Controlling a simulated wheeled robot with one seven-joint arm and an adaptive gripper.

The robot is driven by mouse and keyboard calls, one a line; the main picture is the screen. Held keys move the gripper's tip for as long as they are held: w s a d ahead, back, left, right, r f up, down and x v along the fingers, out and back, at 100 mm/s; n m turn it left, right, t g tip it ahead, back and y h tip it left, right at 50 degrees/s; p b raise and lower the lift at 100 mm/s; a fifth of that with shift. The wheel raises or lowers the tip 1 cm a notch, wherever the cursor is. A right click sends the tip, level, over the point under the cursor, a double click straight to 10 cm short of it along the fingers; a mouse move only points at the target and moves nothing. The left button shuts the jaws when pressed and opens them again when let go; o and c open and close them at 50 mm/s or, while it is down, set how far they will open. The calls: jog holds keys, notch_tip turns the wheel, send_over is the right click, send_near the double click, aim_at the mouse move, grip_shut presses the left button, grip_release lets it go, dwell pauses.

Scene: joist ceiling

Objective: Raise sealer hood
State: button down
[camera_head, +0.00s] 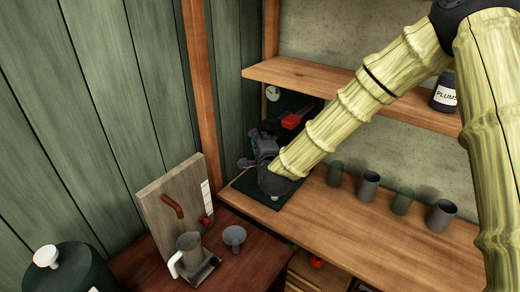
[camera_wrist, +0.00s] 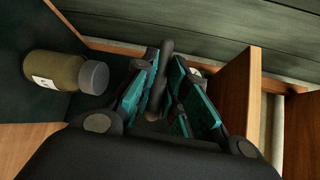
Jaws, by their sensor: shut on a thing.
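The sealer stands in the shelf corner in the head view, partly hidden by my arm. Its dark green base (camera_head: 277,204) shows at the front, and a dark upright part with a red piece (camera_head: 291,121) shows behind. My gripper (camera_head: 262,146) is over the base's left side. In the wrist view my gripper (camera_wrist: 165,92) has its teal-padded fingers on both sides of a dark rounded bar (camera_wrist: 166,60), closed on it. The bar seems to be the hood's handle; how far the hood is raised cannot be told. An olive jar with a grey lid (camera_wrist: 55,84) is left of the fingers.
Several cups (camera_head: 369,184) stand on the wooden counter (camera_head: 345,225) to the right. An upper shelf (camera_head: 350,94) holds a dark jar labelled PLUMS (camera_head: 445,93). A lower table bears a panel (camera_head: 172,208), a jug (camera_head: 189,250) and a funnel-like cup (camera_head: 233,238). A wooden post (camera_head: 201,90) stands left.

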jog(key=shift+w+r, duration=0.1)
jog(key=shift+r, duration=0.2)
jog(key=c, duration=1.5)
grip_release()
jog(key=shift+o, duration=0.2)
jog(key=shift+d, duration=0.1)
jog(key=shift+f, duration=0.1)
jog(key=v, duration=1.2)
